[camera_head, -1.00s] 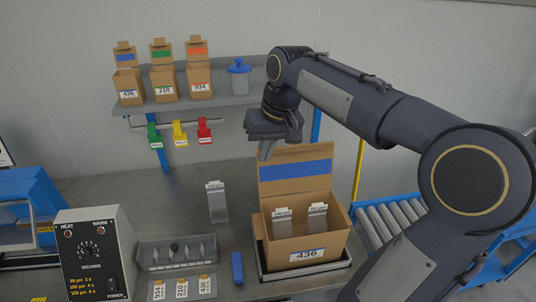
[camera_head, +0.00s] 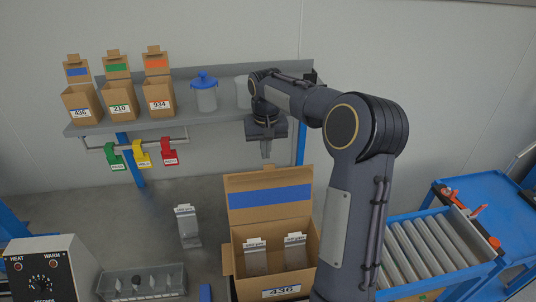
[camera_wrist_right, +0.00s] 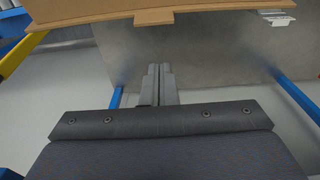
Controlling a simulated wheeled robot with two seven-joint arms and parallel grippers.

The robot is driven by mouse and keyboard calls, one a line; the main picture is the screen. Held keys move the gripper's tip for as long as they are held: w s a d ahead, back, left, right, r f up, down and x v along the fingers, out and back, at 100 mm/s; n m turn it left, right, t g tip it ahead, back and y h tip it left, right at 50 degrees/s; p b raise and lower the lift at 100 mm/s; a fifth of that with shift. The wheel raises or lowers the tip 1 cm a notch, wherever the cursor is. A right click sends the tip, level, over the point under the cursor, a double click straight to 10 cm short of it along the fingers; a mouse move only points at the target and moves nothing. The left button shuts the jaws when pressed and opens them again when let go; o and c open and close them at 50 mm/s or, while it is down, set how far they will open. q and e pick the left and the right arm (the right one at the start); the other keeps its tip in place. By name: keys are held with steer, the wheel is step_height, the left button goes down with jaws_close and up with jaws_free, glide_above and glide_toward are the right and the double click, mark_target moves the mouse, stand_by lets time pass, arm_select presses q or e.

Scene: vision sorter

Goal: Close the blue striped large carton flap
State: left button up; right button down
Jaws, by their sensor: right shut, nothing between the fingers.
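The large carton (camera_head: 275,262) stands on the bench with its label 436 facing front. Its flap with the blue stripe (camera_head: 270,198) stands raised at the back, so the carton is open. Two grey pouches (camera_head: 256,258) show inside it. My right gripper (camera_head: 266,150) is shut and empty, pointing down behind and above the raised flap, apart from it in the head view. In the right wrist view the shut fingers (camera_wrist_right: 160,85) point toward the bench's back edge, with a cardboard edge (camera_wrist_right: 150,17) above them. My left gripper is not in view.
A shelf (camera_head: 225,98) behind holds small open cartons (camera_head: 120,100) and a blue-lidded jar (camera_head: 204,92). Colored tags (camera_head: 141,155) hang below it. Another pouch (camera_head: 187,226) stands left of the carton. A roller conveyor (camera_head: 425,245) lies to the right.

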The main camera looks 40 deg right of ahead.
steer(key=s+a, duration=0.1)
steer(key=s+a+r+p, duration=0.1)
steer(key=s, duration=0.1)
steer(key=shift+s, duration=0.15)
